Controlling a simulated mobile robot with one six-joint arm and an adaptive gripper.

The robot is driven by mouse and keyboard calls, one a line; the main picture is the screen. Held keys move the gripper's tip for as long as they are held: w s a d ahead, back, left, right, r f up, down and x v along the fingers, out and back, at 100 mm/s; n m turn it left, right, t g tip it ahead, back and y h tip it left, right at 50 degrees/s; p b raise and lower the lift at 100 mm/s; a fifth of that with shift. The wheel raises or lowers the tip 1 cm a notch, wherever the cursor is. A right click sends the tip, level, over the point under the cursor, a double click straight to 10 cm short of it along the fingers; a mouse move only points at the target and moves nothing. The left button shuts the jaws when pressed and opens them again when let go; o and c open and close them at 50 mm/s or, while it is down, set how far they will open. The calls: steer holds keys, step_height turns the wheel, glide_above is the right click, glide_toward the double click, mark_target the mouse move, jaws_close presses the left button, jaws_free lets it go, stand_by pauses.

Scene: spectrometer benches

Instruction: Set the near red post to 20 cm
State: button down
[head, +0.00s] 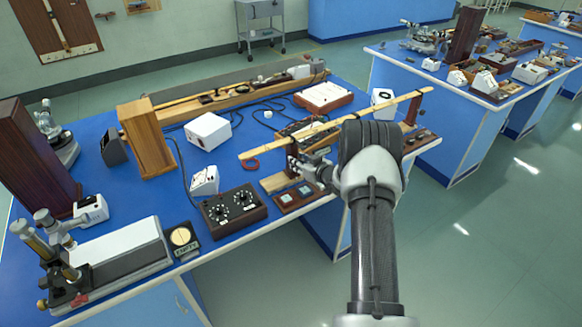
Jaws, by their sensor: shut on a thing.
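A long pale wooden rule (262,150) runs along the bench's front part, rising to the right in the picture. The near red post (292,158), dark reddish brown, stands under its left part on a pale wooden base (273,184). A second reddish post (411,112) stands under the right end. My gripper (306,169) reaches in from the right at the near post and is shut on it. The jaws are small here, and the fingertips' contact is partly hidden. The rule's scale marks are too small to read.
A black dial box (235,207) and a white meter (204,181) stand left of the post. A brown tray (298,197) lies at the bench's front edge. Floor is clear at right.

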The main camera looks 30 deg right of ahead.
steer(key=shift+a, duration=0.1)
steer(key=c, duration=1.4)
jaws_free()
steer(key=shift+c, duration=0.2)
steer(key=v, duration=1.2)
